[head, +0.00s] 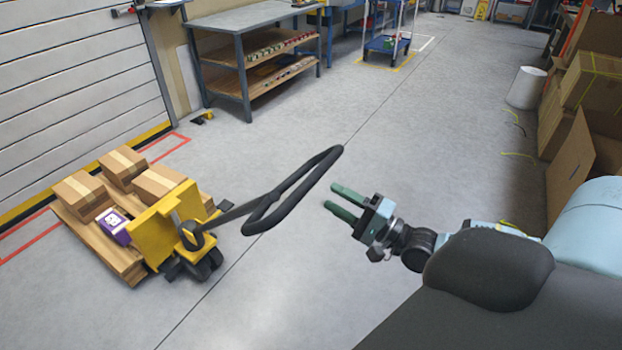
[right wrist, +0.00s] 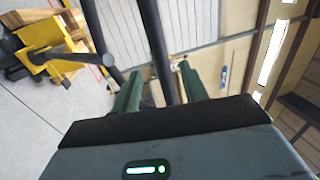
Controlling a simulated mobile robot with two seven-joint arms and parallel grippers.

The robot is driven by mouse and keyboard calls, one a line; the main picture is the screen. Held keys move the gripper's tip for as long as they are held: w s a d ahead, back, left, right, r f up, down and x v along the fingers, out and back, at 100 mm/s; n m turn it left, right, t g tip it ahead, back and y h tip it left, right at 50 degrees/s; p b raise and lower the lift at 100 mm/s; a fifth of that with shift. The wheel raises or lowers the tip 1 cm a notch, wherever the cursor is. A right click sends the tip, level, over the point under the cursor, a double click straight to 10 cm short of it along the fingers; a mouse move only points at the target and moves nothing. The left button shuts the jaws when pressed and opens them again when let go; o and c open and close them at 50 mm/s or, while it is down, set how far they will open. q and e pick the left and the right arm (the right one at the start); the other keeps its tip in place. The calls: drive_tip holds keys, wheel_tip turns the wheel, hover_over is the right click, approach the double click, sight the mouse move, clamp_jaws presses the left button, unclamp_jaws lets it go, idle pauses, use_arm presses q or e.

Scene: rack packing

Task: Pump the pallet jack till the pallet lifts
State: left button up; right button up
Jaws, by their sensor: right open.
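The yellow pallet jack (head: 152,238) stands at the left in the head view, its forks hidden under a wooden pallet (head: 112,258). Its handle (head: 330,157) ends in a black loop and leans toward the right, tilted well down. My right gripper (head: 330,197) is open and empty, its green fingers pointing at the loop from the right. In the right wrist view, a black handle bar (right wrist: 165,50) shows between the two fingers (right wrist: 160,92); I cannot tell whether it touches them. The jack's yellow body (right wrist: 45,40) is at upper left there. My left gripper is not in view.
Cardboard boxes (head: 158,184) and a purple box (head: 113,226) sit on the pallet. A shuttered door (head: 70,90) is behind it. A workbench (head: 250,60) and a blue cart (head: 385,45) stand at the back. Cartons (head: 592,85) line the right side. The middle floor is clear.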

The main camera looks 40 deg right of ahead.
sight(310, 183)
drive_tip(key=shift+x, duration=3.8)
drive_tip(key=shift+c, duration=0.3)
clamp_jaws()
